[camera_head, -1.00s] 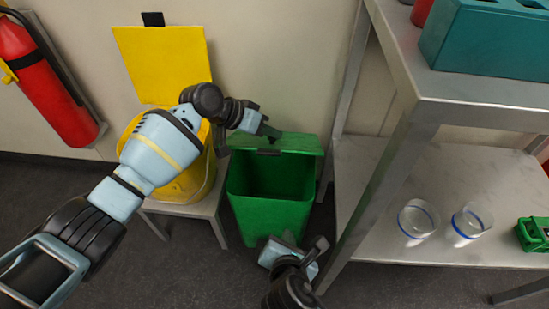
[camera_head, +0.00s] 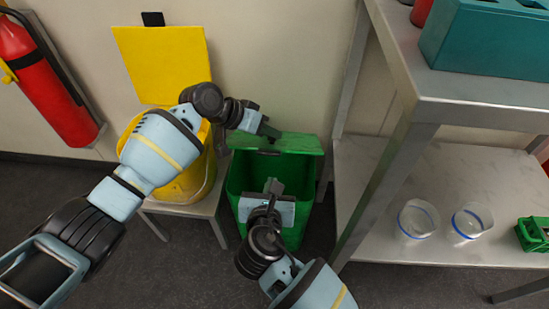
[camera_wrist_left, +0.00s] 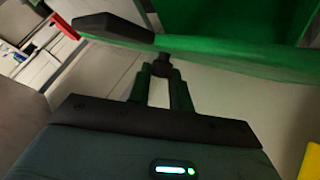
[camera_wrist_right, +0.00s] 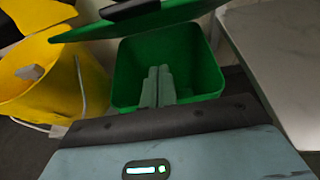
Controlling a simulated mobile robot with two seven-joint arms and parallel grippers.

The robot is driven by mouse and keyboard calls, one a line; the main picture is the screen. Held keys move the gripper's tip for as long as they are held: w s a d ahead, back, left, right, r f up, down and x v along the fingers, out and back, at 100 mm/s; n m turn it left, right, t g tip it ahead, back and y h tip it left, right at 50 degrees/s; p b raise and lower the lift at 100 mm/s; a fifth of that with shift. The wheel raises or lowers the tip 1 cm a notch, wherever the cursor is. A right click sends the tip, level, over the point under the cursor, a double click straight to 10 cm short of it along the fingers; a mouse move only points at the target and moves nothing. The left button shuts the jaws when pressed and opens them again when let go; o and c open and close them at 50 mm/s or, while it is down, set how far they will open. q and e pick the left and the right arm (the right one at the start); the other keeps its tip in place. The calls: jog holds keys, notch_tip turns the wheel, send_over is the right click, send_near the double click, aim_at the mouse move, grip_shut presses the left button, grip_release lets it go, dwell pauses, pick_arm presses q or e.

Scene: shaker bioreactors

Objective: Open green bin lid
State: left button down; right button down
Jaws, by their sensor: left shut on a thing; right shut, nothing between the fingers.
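The green bin (camera_head: 238,180) stands on the floor between a yellow bin and a metal shelf. Its green lid (camera_head: 300,143) is raised at the back, leaving the dark opening exposed. The lid also shows edge-on in the right wrist view (camera_wrist_right: 185,17), with a black handle (camera_wrist_right: 128,9). My left gripper (camera_head: 270,132) is at the lid's upper edge, shut on the lid; the left wrist view shows its fingers (camera_wrist_left: 163,72) meeting at the lid. My right gripper (camera_head: 273,186) is shut and empty in front of the opening; its fingers show against the bin interior (camera_wrist_right: 158,75).
A yellow bin (camera_head: 187,186) with its yellow lid (camera_head: 160,62) upright sits on a low stand at left. A metal shelf (camera_head: 385,240) with two clear containers (camera_head: 417,219) closes off the right side. A fire extinguisher (camera_head: 50,80) hangs on the wall.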

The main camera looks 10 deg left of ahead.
aim_at(275, 153)
jog(key=w+r, duration=0.1)
jog(key=w, duration=0.6)
jog(key=shift+r, duration=0.25)
pick_arm(q)
jog(key=shift+d+f, duration=0.1)
pick_arm(e)
jog(key=shift+w+r, duration=0.4)
jog(key=shift+r, duration=0.35)
pick_arm(q)
jog(key=c, duration=1.3)
grip_release()
jog(key=shift+o, duration=0.2)
